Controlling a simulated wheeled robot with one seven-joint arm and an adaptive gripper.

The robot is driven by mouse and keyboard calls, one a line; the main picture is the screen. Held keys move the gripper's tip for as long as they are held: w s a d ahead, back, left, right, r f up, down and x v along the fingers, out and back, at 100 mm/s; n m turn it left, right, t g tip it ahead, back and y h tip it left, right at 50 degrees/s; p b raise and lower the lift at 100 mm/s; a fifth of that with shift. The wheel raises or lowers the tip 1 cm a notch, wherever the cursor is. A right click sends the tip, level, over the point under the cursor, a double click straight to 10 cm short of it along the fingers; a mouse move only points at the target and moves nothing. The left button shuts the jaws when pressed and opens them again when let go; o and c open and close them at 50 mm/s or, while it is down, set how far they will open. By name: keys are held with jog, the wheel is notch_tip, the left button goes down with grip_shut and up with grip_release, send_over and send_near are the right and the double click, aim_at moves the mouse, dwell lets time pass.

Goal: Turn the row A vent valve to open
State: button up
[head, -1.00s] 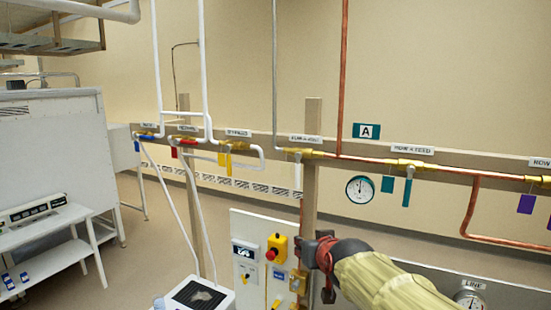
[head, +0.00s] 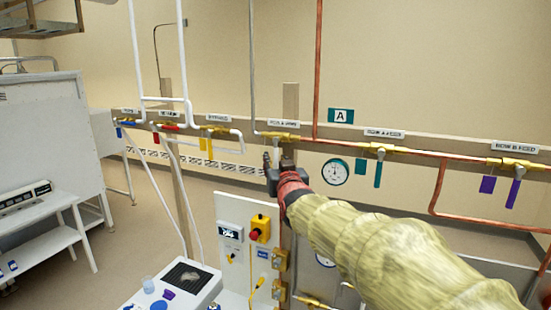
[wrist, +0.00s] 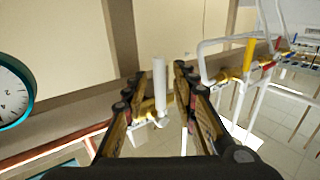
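The row A valve with the white handle has a brass body (head: 285,138) on the wall rail, under a small label (head: 283,124) that is hard to read. Its white lever handle hangs down across the pipe and is partly hidden by my gripper in the head view. In the wrist view, which looks upside down, the white handle (wrist: 159,78) stands between the fingers, with the brass body (wrist: 147,108) near its base. My gripper (head: 277,160) is open. Its two fingers (wrist: 160,82) are on either side of the handle, with visible gaps and no clear contact.
To the right are the teal-handled feed valve (head: 378,172), a teal tag (head: 361,167) and a round gauge (head: 335,172). To the left is a yellow-handled valve (head: 209,147). A panel with a red button (head: 254,235) stands below. Copper pipe (head: 318,70) rises just right of the valve.

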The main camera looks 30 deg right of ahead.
jog(key=shift+w+d, duration=0.15)
jog(key=shift+w, duration=0.35)
jog(key=c, duration=0.3)
grip_shut()
dwell(0.4)
